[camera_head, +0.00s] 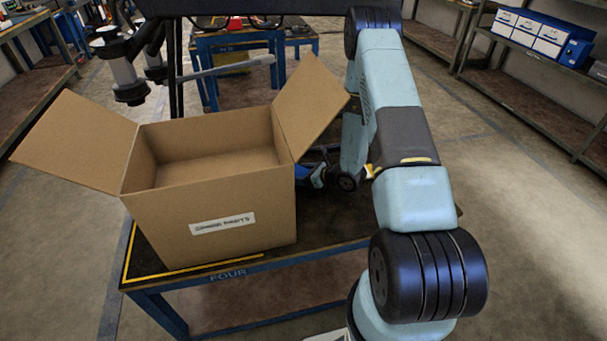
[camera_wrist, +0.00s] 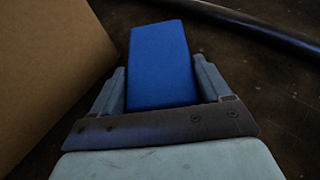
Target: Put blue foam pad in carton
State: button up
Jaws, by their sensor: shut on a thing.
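The open cardboard carton (camera_head: 215,215) stands on the blue-framed table, its flaps spread and its visible inside empty. Its label faces me. In the wrist view, the carton's brown side (camera_wrist: 45,75) is at the left, close to my gripper. My gripper (camera_wrist: 162,85) is shut on the blue foam pad (camera_wrist: 160,55), with one finger on each side of it. The dark table top lies beyond the pad; I cannot tell whether the pad touches it. In the head view my gripper (camera_head: 312,178) is low beside the carton's right side, mostly hidden behind the carton and its flap.
The table (camera_head: 345,250) is marked FOUR, with bare dark top right of the carton. A raised right flap (camera_head: 310,105) stands between my arm and the carton opening. Dark drone parts (camera_head: 130,85) stand behind the carton. A dark tube (camera_wrist: 265,28) crosses the wrist view's upper right.

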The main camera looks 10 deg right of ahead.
jog(key=o, duration=1)
jog(key=shift+c, duration=0.2)
